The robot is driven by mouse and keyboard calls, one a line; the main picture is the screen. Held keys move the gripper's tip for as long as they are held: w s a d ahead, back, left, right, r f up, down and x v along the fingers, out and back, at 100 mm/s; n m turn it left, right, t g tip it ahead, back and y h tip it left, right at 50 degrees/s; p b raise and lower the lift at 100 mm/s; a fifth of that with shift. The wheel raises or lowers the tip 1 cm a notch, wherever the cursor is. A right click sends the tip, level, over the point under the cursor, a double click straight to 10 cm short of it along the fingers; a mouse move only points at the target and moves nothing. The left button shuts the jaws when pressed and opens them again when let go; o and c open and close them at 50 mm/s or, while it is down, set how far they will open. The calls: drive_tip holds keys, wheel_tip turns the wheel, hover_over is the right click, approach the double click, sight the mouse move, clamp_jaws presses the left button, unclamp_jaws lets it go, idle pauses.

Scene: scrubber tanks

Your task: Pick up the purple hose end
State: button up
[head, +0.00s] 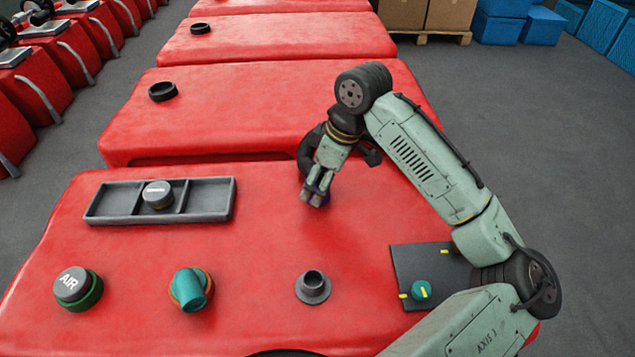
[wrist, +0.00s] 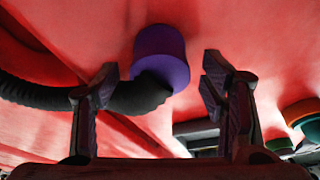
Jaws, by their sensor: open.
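The purple hose end (wrist: 162,52) shows in the wrist view as a short purple cap on a ribbed black hose (wrist: 35,92). In the wrist view it appears between and just past the two fingertips, and the fingers are not closed on it. My gripper (wrist: 160,78) is open and empty. In the head view my gripper (head: 316,193) points down low over the red tank top (head: 255,240). Only a little purple shows by the fingertips there, and the rest of the hose end is hidden.
A grey three-part tray (head: 110,200) holds a grey cap (head: 158,194). Along the front are an AIR cap (head: 73,285), a teal elbow fitting (head: 190,289), a grey port (head: 313,287) and a dark panel (head: 412,263) with a teal knob (head: 421,290). More red tanks stand behind.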

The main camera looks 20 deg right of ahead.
drive_tip(key=shift+x, duration=0.8)
drive_tip(key=shift+c, duration=0.5)
drive_tip(key=c, duration=1.1)
drive_tip(key=shift+r, duration=0.15)
drive_tip(key=shift+c, duration=0.2)
